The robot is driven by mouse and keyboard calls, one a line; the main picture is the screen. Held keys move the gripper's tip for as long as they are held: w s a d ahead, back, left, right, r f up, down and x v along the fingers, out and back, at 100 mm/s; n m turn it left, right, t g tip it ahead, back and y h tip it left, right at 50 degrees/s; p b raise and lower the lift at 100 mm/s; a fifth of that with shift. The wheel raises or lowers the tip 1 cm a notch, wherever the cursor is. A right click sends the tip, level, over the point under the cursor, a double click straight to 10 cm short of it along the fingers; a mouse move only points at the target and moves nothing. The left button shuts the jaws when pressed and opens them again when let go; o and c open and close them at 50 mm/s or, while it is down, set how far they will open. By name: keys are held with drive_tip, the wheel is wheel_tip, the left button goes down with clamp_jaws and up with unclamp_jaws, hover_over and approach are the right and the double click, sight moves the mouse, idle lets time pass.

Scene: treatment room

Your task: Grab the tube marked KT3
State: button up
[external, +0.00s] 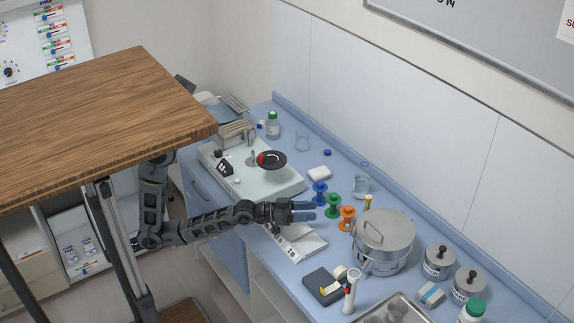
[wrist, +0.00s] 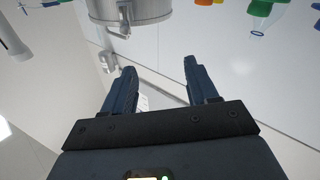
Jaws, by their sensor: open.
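No marking KT3 is legible in either view, so I cannot tell which thing is that tube. A small yellow-topped piece (external: 367,202) stands behind the steel pot, partly hidden; it could be a tube. My gripper (external: 312,210) is over the counter, left of the blue, green and orange flared pieces. In the wrist view my gripper (wrist: 160,78) has its two fingers spread, with nothing held between them. A green-topped clear piece (wrist: 260,9) is at the top right there.
The steel pot (external: 384,243) stands right of my gripper; it also shows in the wrist view (wrist: 128,14). Blue (external: 320,193), green (external: 333,205) and orange (external: 347,218) pieces stand close together. A white-handled tool (external: 351,291) stands in front. A wooden tabletop (external: 100,110) is at left.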

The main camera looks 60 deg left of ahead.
drive_tip(key=w+d+y, duration=0.1)
drive_tip(key=w+y, duration=0.1)
drive_tip(key=w, duration=0.4)
drive_tip(key=n+g+y, duration=0.1)
drive_tip(key=g+y, duration=0.2)
drive_tip(key=y, duration=0.2)
approach(367, 207)
wheel_tip(367, 207, up, 3)
drive_tip(key=w+a, duration=0.1)
drive_tip(key=w, duration=0.1)
drive_tip(key=shift+s+f+p+x, duration=0.15)
drive_tip(key=shift+p+x, duration=0.2)
drive_tip(key=shift+x, duration=1.55)
drive_tip(key=shift+s+f+p+x, duration=0.1)
drive_tip(key=shift+p+x, duration=0.25)
drive_tip(key=shift+x, duration=1.5)
drive_tip(key=shift+d, duration=0.2)
drive_tip(key=shift+c, duration=0.3)
clamp_jaws()
